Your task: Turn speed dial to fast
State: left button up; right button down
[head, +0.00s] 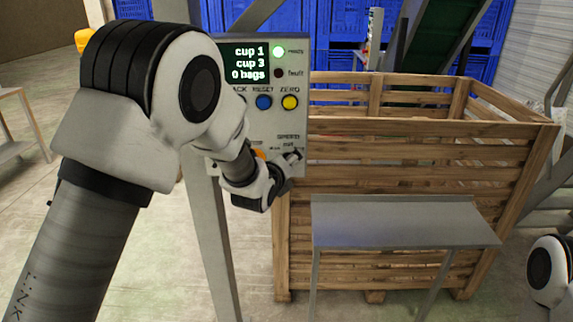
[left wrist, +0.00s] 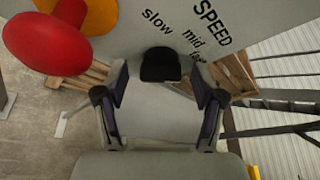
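The speed dial (left wrist: 160,64) is a black knob on the grey control panel (head: 295,128), under the word SPEED. The labels slow and mid are readable in the left wrist view; the third label is partly hidden. I cannot tell which label the dial points at. My left gripper (left wrist: 160,88) is open, with one finger on each side of the dial and gaps between the pads and the knob. In the head view, the left gripper (head: 288,163) is at the panel's lower right and covers the dial. My right gripper is out of view.
A red mushroom button (left wrist: 45,42) on a yellow-orange base sits close left of my left gripper. The panel has a display (head: 247,63), a blue button (head: 264,102) and a yellow button (head: 290,102). A wooden crate (head: 420,155) and metal table (head: 400,222) stand right.

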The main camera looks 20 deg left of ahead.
pick_arm(q)
jog(key=v, duration=1.2)
jog(key=shift+f, duration=0.1)
jog(key=s+a+f+n+g, duration=0.1)
jog(key=s+f+g, duration=0.25)
jog(key=f, duration=0.75)
jog(key=s+a+f+n+g, duration=0.15)
jog(key=s+f, duration=0.35)
jog(key=f, duration=0.5)
jog(key=s+f+n+g, duration=0.1)
jog(key=s+f+g, duration=0.3)
jog(key=f, duration=0.7)
jog(key=s+f+n+g, duration=0.3)
jog(key=s+f+n, duration=0.2)
jog(key=s+n, duration=0.5)
jog(key=s+a+f+n+g, duration=0.1)
jog(key=s+f+n, duration=0.3)
jog(key=s+n, duration=0.7)
jog(key=n+g, duration=0.1)
jog(key=n, duration=0.1)
jog(key=shift+s+a+f+n+g, duration=0.2)
jog(key=shift+s+f+n+g, duration=0.1)
jog(key=shift+f+n+g, duration=0.1)
